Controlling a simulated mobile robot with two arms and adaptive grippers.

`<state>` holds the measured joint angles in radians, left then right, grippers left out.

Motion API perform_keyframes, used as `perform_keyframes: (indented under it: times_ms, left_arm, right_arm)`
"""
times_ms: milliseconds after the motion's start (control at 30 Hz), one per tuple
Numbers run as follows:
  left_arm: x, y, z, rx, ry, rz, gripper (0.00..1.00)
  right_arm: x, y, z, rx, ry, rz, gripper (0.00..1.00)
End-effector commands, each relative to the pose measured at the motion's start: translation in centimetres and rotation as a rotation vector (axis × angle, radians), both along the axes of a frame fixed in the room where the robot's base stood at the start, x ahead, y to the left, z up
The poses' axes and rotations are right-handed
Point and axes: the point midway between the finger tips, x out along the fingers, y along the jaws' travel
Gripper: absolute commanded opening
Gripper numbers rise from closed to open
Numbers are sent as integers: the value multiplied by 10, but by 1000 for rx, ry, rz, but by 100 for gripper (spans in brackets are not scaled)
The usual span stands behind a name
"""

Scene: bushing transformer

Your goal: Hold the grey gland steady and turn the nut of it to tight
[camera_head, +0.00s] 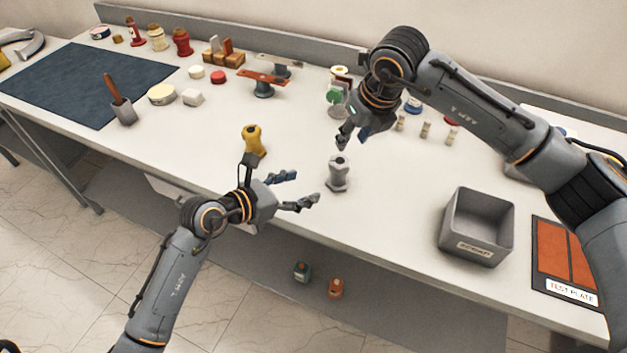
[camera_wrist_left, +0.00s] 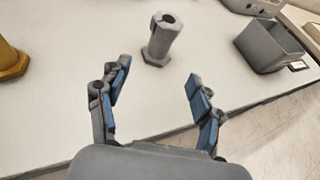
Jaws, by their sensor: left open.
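The grey gland (camera_head: 338,174) stands upright on the white table near its front edge. It also shows in the left wrist view (camera_wrist_left: 161,40), beyond the fingertips, with a dark opening at its top. My left gripper (camera_head: 300,189) is open and empty, to the left of the gland, its fingers pointing towards it and apart from it. Its two blue-padded fingers show in the left wrist view (camera_wrist_left: 158,85). My right gripper (camera_head: 350,138) is above and behind the gland, pointing down, not touching it; its finger opening is hard to make out.
A yellow gland-like part (camera_head: 252,142) stands left of the grey one, behind my left gripper. A grey open bin (camera_head: 478,226) stands to the right, beside an orange test plate (camera_head: 566,258). Small parts and a dark mat (camera_head: 80,78) lie further back. The table around the grey gland is clear.

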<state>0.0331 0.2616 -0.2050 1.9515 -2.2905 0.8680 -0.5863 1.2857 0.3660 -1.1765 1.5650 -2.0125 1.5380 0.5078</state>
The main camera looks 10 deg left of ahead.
Motion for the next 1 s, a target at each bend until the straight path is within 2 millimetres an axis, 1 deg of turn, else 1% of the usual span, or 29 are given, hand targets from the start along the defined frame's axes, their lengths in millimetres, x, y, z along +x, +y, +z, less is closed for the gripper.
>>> perform_keyframes:
  times_ms: [167, 400, 600, 800, 1000]
  left_arm:
    - [18, -18, -9, -4, -1, 0, 65]
    - [51, -49, -27, -6, 1, 1, 65]
    - [73, -71, -41, -5, 2, 0, 65]
    - [86, -82, -48, -3, 0, 1, 65]
    - [88, -84, -50, -3, 1, 1, 65]
  right_arm:
    - [0, 0, 0, 0, 0, 0, 38]
    - [0, 0, 0, 0, 0, 0, 38]
    - [0, 0, 0, 0, 0, 0, 38]
    - [0, 0, 0, 0, 0, 0, 38]
    - [0, 0, 0, 0, 0, 0, 38]
